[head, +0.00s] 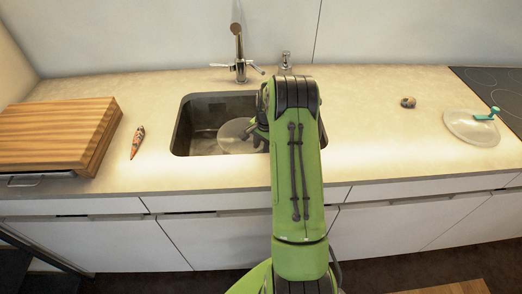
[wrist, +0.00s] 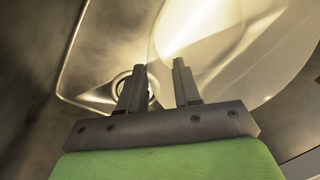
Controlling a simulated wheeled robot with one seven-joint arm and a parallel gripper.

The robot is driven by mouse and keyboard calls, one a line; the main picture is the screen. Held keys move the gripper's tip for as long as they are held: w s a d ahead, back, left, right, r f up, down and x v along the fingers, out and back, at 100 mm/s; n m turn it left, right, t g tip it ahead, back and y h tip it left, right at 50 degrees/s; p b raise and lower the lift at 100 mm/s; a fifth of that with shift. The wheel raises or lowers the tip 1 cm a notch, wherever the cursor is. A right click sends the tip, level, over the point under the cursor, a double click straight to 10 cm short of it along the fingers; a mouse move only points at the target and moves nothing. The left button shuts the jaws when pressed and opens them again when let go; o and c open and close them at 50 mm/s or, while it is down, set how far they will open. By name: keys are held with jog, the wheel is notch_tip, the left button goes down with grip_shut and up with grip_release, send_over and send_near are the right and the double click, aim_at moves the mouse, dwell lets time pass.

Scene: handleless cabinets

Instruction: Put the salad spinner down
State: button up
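A clear, see-through bowl, which looks like the salad spinner's bowl (head: 233,136), is inside the sink (head: 202,113), partly hidden by my arm in the head view. In the wrist view the pale bowl (wrist: 245,45) fills the upper right, beyond my fingertips. A clear round lid with a green handle (head: 470,127) lies on the counter at the right. My gripper (wrist: 158,68) has its two fingers apart, with nothing visible gripped between them. It is low at the sink, close beside the bowl; I cannot tell whether it touches it. The drain (wrist: 124,82) shows behind the left finger.
A faucet (head: 239,55) and a small dispenser (head: 286,62) stand behind the sink. A wooden board (head: 55,132) and a pointed patterned object (head: 138,141) are to the left. A small brown item (head: 408,102) and a cooktop (head: 495,88) are to the right. The counter right of my arm is mostly clear.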

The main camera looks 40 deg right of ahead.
notch_tip(320, 180, up, 8)
jog(key=s+p, duration=0.1)
jog(key=s+a+r+n+t+h, duration=0.1)
jog(key=s+a+r+n, duration=0.15)
jog(key=a+r, duration=0.5)
jog(key=s+a+r+n, duration=0.2)
jog(key=a+r+n, duration=0.2)
jog(key=a+r, duration=0.35)
jog(key=s+a+r+n+t, duration=0.1)
jog(key=s+a+n, duration=0.3)
jog(key=s, duration=0.5)
jog(key=s+a+r+n+t, duration=0.2)
jog(key=s+a+n, duration=0.3)
jog(key=s+a, duration=0.3)
jog(key=shift+s+a+r+y, duration=0.25)
jog(key=shift+s+y, duration=0.15)
jog(key=shift+s, duration=0.85)
notch_tip(320, 180, up, 5)
jog(key=p, duration=0.4)
jog(key=shift+f+p, duration=0.2)
jog(key=shift+p, duration=0.15)
